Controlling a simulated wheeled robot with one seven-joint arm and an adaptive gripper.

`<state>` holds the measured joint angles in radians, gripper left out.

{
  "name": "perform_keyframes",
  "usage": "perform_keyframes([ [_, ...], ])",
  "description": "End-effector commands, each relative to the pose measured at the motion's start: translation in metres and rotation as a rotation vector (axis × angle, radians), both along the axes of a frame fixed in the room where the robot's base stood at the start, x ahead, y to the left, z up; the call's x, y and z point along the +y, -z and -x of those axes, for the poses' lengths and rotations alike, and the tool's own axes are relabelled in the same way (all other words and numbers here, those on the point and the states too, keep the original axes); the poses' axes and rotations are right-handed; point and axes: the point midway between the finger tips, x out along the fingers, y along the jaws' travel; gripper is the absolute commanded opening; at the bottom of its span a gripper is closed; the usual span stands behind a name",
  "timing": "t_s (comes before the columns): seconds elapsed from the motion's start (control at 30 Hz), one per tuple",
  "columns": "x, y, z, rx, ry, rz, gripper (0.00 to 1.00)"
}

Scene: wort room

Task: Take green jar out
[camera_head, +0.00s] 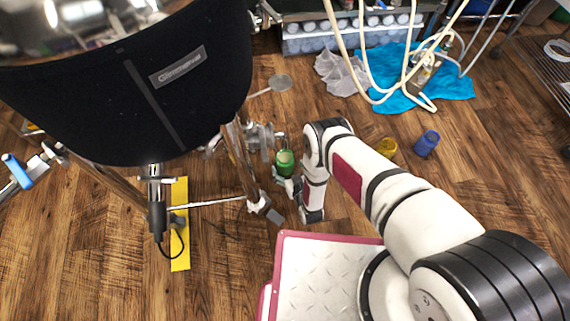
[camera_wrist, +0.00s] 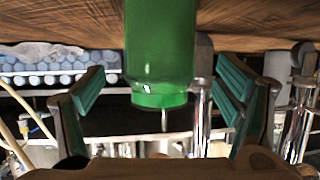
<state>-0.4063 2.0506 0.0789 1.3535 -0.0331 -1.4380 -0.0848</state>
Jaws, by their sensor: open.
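The green jar (camera_head: 285,168) appears upright on the wood floor beneath the valve side of the big black-jacketed kettle, close to a metal leg. My gripper (camera_wrist: 160,105) is open, with one finger on each side of the jar's line and visible gaps to both. In the head view my gripper (camera_head: 291,187) is at the jar's near side, partly hidden by my wrist. Whether the jar stands fully between the fingertips is unclear.
The kettle (camera_head: 125,85) overhangs the left, with its metal leg (camera_head: 241,160) and valve (camera_head: 262,137) beside the jar. Hoses hang over a blue cloth (camera_head: 450,82).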

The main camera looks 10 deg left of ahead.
Motion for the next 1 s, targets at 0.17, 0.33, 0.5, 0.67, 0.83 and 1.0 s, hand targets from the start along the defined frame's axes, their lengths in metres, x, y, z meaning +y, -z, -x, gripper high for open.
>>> perform_keyframes([
  [0.17,0.006,0.012,-0.014,-0.002,0.000,0.000,0.85],
  [0.33,0.014,0.021,-0.030,-0.003,0.000,0.000,0.85],
  [0.5,0.018,0.024,-0.039,-0.001,0.000,0.000,0.85],
  [0.67,0.018,0.023,-0.040,0.000,0.000,0.000,0.85],
  [0.83,0.018,0.023,-0.040,0.000,0.000,0.000,0.65],
  [1.0,0.018,0.023,-0.040,0.000,0.000,0.000,0.26],
])
